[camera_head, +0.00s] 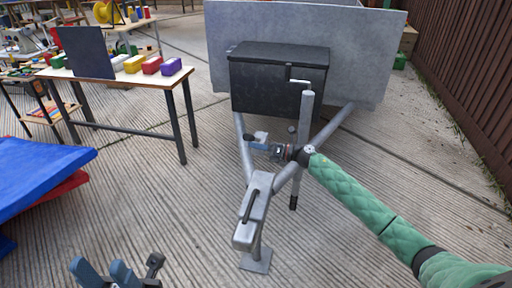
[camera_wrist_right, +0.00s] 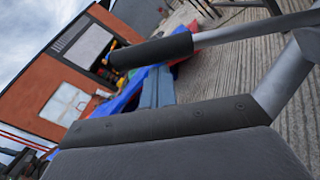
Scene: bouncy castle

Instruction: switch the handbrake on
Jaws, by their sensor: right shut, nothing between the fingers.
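The handbrake lever has a black grip (camera_head: 247,137) and shows in front of the black box of the grey trailer (camera_head: 222,70). In the right wrist view its black grip (camera_wrist_right: 152,50) lies across the picture on a metal rod. My right gripper (camera_head: 254,146) is shut and empty beside the grip. Its blue fingers (camera_wrist_right: 153,80) reach up to the grip in the wrist view, and the grip hides their tips. I cannot tell whether they touch. My left gripper (camera_head: 105,270) is low at the left, its blue fingers apart and empty, far from the lever.
The black box (camera_head: 270,85) sits behind the lever. The drawbar and hitch (camera_head: 254,205) extend toward me, with an upright jockey post (camera_head: 305,115) at the right. A table (camera_head: 130,80) with coloured blocks stands left. Blue mats (camera_head: 35,175) lie at the left edge. The paving between is clear.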

